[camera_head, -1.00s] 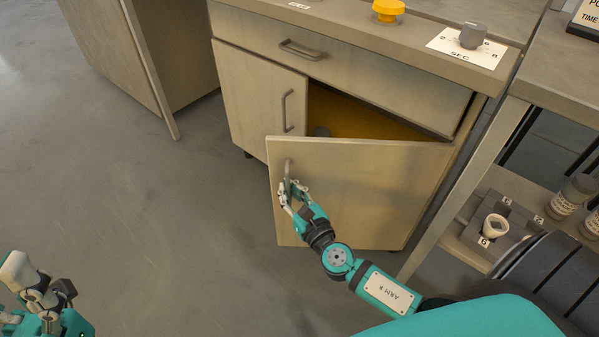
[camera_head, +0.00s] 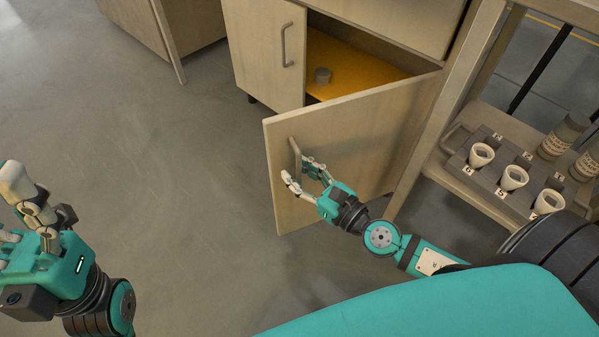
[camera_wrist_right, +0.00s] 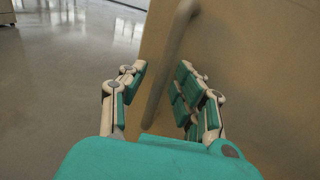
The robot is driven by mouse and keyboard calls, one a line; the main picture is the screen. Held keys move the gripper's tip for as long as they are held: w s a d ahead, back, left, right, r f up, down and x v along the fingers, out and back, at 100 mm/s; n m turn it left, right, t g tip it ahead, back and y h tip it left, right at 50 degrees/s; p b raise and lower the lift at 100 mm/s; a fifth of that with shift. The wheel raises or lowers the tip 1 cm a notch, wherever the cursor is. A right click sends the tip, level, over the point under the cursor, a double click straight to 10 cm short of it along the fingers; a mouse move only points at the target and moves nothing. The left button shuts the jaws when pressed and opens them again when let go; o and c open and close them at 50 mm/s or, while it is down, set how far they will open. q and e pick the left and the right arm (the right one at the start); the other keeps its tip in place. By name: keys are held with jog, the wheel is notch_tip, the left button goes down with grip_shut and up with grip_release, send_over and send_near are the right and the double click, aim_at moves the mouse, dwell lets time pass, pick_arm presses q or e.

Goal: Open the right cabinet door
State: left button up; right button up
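The right cabinet door (camera_head: 350,150) stands ajar, swung out toward me, with its grey bar handle (camera_head: 295,156) near its free edge. My right gripper (camera_head: 304,174) is at the handle. In the right wrist view its fingers (camera_wrist_right: 160,88) are spread, with the handle bar (camera_wrist_right: 168,65) running between them and a gap on each side. The left cabinet door (camera_head: 268,50) is shut. My left gripper (camera_head: 40,215) is at the left edge of the head view, away from the cabinet; its opening is unclear.
A shelf cart to the right holds a grey block (camera_head: 490,182) with white cups and labelled jars (camera_head: 562,137). The floor left of the door is clear.

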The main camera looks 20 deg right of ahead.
jog(key=shift+r, duration=0.1)
jog(key=v, duration=1.2)
